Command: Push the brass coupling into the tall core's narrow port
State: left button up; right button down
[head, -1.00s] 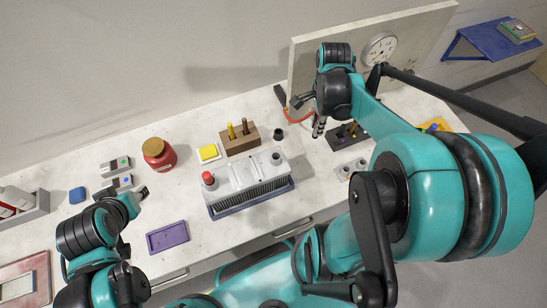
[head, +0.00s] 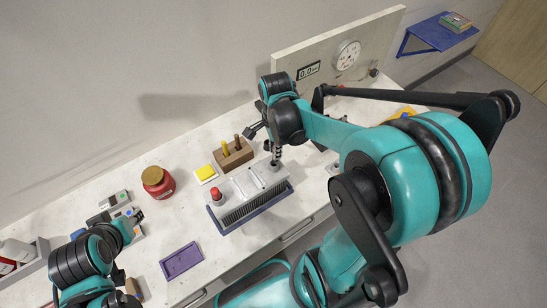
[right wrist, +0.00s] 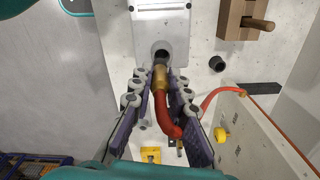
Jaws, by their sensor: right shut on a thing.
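The white finned core (head: 243,188) stands on the bench, with a red cap (head: 216,194) at its left end. In the right wrist view its white body (right wrist: 160,32) has a dark round port (right wrist: 162,52). My right gripper (right wrist: 160,95) is shut on the brass coupling (right wrist: 160,78), with a red hose (right wrist: 163,112) trailing from it. The coupling's tip is at the port's edge; I cannot tell whether it is inside. In the head view my right gripper (head: 276,155) is over the core's right end and hides the coupling. My left gripper (head: 132,216) is at the left, its jaws unclear.
A red jar (head: 158,183) and a purple tray (head: 181,260) are to the left. A dark ring (right wrist: 217,63) is beside the core. A gauge panel (head: 335,65) rises behind.

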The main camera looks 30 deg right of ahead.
jog(key=shift+w+a+f, duration=0.15)
jog(key=shift+f, duration=0.05)
jog(key=shift+f+b, duration=0.5)
jog(key=shift+f, duration=1.5)
jog(key=shift+f, duration=0.1)
jog(key=c, duration=1.5)
grip_release()
jog(key=shift+o, duration=0.2)
